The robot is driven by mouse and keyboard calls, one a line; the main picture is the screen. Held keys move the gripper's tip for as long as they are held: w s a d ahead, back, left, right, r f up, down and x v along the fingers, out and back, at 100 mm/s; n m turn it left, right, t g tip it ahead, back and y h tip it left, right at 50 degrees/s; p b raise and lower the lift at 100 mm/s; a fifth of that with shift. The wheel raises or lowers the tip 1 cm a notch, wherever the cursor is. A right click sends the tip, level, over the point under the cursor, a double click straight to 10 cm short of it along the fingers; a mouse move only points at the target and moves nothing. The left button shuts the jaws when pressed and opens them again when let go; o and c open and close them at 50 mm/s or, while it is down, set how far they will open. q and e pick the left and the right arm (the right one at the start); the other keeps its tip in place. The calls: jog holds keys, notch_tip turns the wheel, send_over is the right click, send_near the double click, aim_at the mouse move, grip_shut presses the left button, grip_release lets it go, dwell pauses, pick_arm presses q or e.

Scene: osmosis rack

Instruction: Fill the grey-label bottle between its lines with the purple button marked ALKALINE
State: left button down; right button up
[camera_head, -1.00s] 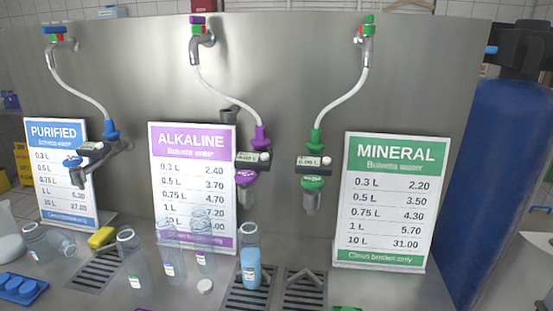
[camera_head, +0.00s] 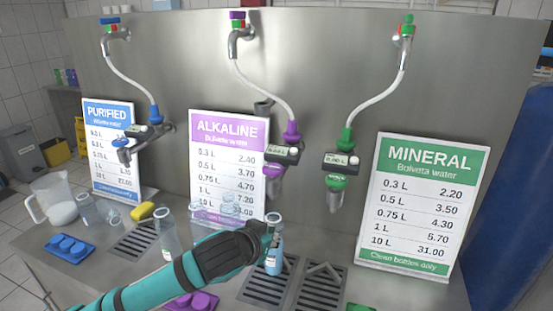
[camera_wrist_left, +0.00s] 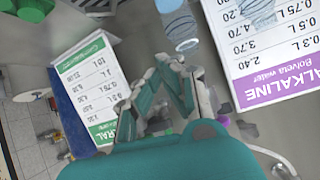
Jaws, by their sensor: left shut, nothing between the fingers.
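The bottle with light-blue liquid (camera_head: 274,262) stands on the drain grate below and near the ALKALINE tap. Its pale label is small, and I cannot tell its lines or exact level. My left gripper (camera_head: 270,232) is shut and empty beside the bottle's upper part, partly covering it. In the left wrist view the shut fingers (camera_wrist_left: 172,72) point toward a bottle with bluish contents (camera_wrist_left: 178,25) just past the tips. The ALKALINE dispenser (camera_head: 282,153) has a small display and a purple part (camera_head: 272,170) above its nozzle; the button's marking is unreadable. My right gripper is not in view.
The ALKALINE price board (camera_head: 229,130) stands behind the arm. The MINERAL dispenser (camera_head: 340,160) hangs to the right, the PURIFIED one (camera_head: 140,135) to the left. A purple cap tray (camera_head: 192,302) lies in front; a jug (camera_head: 55,203) stands far left.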

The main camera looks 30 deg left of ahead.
pick_arm(q)
jog(key=a+r+n+t+y, duration=0.1)
jog(key=a+r+n+t, duration=0.1)
jog(key=r, duration=1.7)
jog(key=shift+w+a+r+t+y, duration=0.25)
jog(key=shift+a+r+t+y, duration=0.15)
jog(key=shift+a+t, duration=0.45)
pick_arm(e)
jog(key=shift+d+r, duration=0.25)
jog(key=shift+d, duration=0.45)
pick_arm(q)
jog(key=shift+w+d+f, duration=0.1)
jog(key=shift+w, duration=0.05)
jog(key=p, duration=0.5)
send_over(272, 172)
jog(key=shift+w+f, duration=0.25)
jog(key=shift+f, duration=0.95)
notch_tip(272, 172, down, 3)
jog(key=shift+s+r, duration=0.1)
jog(key=shift+r, duration=0.05)
jog(key=shift+s+f, duration=0.15)
jog(key=shift+f, duration=0.5)
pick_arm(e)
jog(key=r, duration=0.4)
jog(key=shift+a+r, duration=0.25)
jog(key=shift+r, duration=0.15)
